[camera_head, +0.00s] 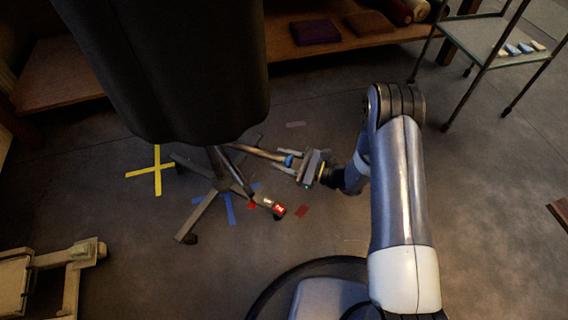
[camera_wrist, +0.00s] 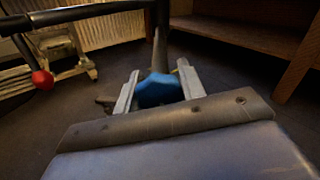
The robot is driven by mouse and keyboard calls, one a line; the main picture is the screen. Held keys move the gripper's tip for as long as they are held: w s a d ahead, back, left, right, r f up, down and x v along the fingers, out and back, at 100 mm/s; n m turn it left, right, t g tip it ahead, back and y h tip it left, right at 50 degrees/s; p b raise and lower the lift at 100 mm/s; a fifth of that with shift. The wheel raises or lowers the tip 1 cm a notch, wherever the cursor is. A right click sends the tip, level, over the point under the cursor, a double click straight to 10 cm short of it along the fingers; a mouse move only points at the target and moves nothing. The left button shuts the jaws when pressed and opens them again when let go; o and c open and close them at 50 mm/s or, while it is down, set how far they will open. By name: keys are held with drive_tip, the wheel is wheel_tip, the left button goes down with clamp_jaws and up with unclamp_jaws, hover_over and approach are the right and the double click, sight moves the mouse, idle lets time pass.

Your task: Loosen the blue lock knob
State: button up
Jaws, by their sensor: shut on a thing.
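The blue lock knob (camera_wrist: 158,90) sits between the two fingers of my gripper (camera_wrist: 157,88) in the wrist view, at the middle of the picture. The fingers are shut on it from both sides. In the head view the blue knob (camera_head: 289,161) shows as a small blue spot at the tips of my gripper (camera_head: 292,163). The knob is at the side of a stand with a dark post and spread legs, below a large dark garment form (camera_head: 180,70). The form hides the stand's upper part.
A red-ended lever (camera_wrist: 42,79) sticks out at the left in the wrist view. Yellow tape (camera_head: 157,171) marks the floor. A wooden shelf (camera_head: 345,42) and a metal cart (camera_head: 490,55) stand behind.

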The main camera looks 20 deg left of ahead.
drive_tip(key=n+b, duration=0.2)
drive_tip(key=n, duration=0.3)
drive_tip(key=shift+n, duration=0.3)
drive_tip(key=n, duration=0.5)
drive_tip(key=shift+n, duration=0.4)
drive_tip(key=o, duration=1)
drive_tip(key=shift+d, duration=0.1)
drive_tip(key=d+p, duration=0.1)
drive_tip(key=d, duration=0.2)
drive_tip(key=d+p, duration=0.1)
drive_tip(key=d, duration=0.3)
drive_tip(key=s+d+p, duration=0.1)
drive_tip(key=d, duration=0.2)
drive_tip(key=shift+d, duration=0.3)
drive_tip(key=shift+a, duration=0.1)
